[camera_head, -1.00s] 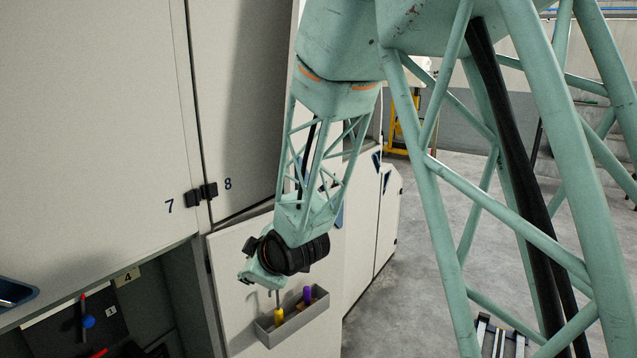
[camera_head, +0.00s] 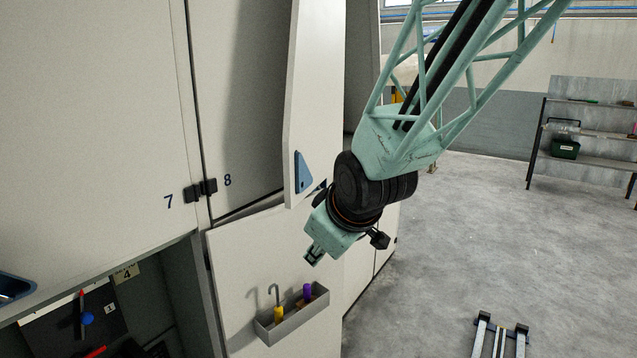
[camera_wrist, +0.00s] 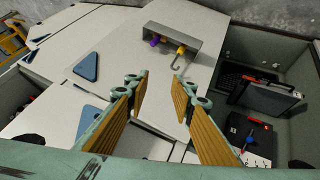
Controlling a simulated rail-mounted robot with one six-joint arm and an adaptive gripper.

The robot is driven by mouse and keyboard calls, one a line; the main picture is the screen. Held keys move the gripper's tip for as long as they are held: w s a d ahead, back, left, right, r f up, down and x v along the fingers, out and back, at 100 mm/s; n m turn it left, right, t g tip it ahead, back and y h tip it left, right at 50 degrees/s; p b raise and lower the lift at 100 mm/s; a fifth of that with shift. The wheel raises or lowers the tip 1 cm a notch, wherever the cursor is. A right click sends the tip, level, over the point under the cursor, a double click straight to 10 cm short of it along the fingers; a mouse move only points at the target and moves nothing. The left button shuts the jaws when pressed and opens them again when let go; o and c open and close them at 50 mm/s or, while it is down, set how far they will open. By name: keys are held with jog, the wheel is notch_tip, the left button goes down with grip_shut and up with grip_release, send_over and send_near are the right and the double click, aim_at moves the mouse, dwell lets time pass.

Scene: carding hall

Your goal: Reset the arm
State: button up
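My gripper (camera_head: 314,256) points down and left in the head view, in front of the open cabinet panels. In the wrist view my gripper (camera_wrist: 165,88) has its two wood-coloured finger pads spread apart, with nothing between them. A grey tray (camera_head: 291,323) is fixed to the lower panel, below and left of my gripper. It holds a yellow-handled hook (camera_head: 278,312) and a purple-handled tool (camera_head: 307,293). The tray also shows at the top of the wrist view (camera_wrist: 169,32).
Doors marked 7 (camera_head: 120,100) and 8 (camera_head: 245,80) fill the left. A narrow white panel (camera_head: 312,90) stands out behind my wrist. An open compartment (camera_head: 165,295) holds red and blue tools. A shelf rack (camera_head: 585,162) stands far right.

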jog(key=s+d+r+m+g+h+b, duration=0.1)
jog(key=s+d+r+m, duration=0.2)
jog(key=s+d, duration=0.5)
jog(key=s+d+r+m+g+h, duration=0.1)
jog(key=s+d+r+m, duration=0.1)
jog(key=s+d, duration=0.55)
jog(key=s+d+m+g, duration=0.1)
jog(key=s+d+m, duration=0.1)
jog(key=s, duration=0.9)
jog(key=s+d+m+b, duration=0.1)
jog(key=s+d+m, duration=0.2)
jog(key=s, duration=0.9)
jog(key=shift+s+r+g+h, duration=0.25)
jog(key=shift+g+h, duration=0.05)
jog(key=shift+g, duration=0.1)
